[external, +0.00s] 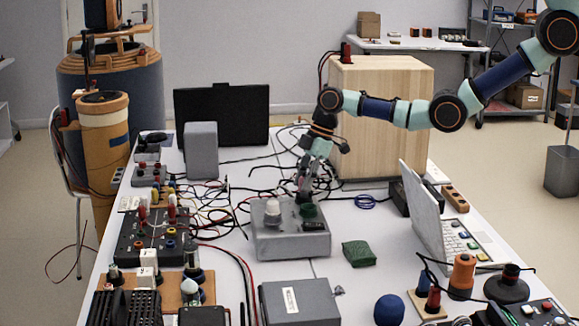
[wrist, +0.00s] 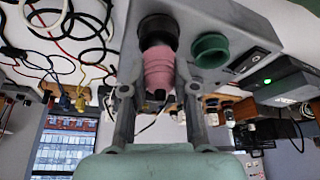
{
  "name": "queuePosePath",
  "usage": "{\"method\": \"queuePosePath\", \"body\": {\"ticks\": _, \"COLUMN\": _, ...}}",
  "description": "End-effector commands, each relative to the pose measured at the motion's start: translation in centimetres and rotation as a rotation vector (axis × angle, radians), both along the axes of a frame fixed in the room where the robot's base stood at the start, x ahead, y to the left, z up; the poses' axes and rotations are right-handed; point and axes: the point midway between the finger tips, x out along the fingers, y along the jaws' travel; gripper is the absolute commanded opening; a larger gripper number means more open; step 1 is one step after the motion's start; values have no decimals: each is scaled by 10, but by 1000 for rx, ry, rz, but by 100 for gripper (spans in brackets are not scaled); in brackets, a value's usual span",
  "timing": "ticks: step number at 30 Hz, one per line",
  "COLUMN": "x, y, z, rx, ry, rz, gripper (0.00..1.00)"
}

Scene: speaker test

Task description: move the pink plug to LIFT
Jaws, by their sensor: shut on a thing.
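The pink plug (wrist: 159,68) is ribbed and sits between the two fingers of my gripper (wrist: 158,89) in the wrist view. My gripper is shut on it. The plug's far end meets a black round collar (wrist: 158,29) on the grey box; I cannot tell how deep it sits. A green ring socket (wrist: 210,50) is just right of the collar. In the external view my gripper (external: 304,192) is down at the grey box (external: 290,244), close to the green socket (external: 308,210). The pink plug is not clear there. No LIFT label is readable.
A pale dome-shaped knob (external: 272,208) stands on the box's left. Cables and a control board (external: 153,237) crowd the left. A wooden cabinet (external: 390,120) stands behind.

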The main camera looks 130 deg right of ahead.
Motion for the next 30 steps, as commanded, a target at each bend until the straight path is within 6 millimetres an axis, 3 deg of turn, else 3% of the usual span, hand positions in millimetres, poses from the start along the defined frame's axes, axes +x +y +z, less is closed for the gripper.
{"method": "queuePosePath", "body": {"ticks": 1, "x": 0, "y": 0, "z": -7, "rx": 0, "ry": -1, "rz": 0, "gripper": 0}}
{"method": "queuePosePath", "body": {"ticks": 15, "x": 0, "y": 0, "z": -14, "rx": -1, "ry": -1, "rz": 1, "gripper": 0}}
{"method": "queuePosePath", "body": {"ticks": 16, "x": 0, "y": 0, "z": -13, "rx": -1, "ry": -1, "rz": 1, "gripper": 33}}
{"method": "queuePosePath", "body": {"ticks": 19, "x": 0, "y": 0, "z": -12, "rx": -1, "ry": -1, "rz": 1, "gripper": 50}}
{"method": "queuePosePath", "body": {"ticks": 20, "x": 0, "y": 0, "z": -12, "rx": -1, "ry": -1, "rz": 1, "gripper": 53}}
{"method": "queuePosePath", "body": {"ticks": 30, "x": 0, "y": -1, "z": -5, "rx": -2, "ry": -1, "rz": 0, "gripper": 53}}
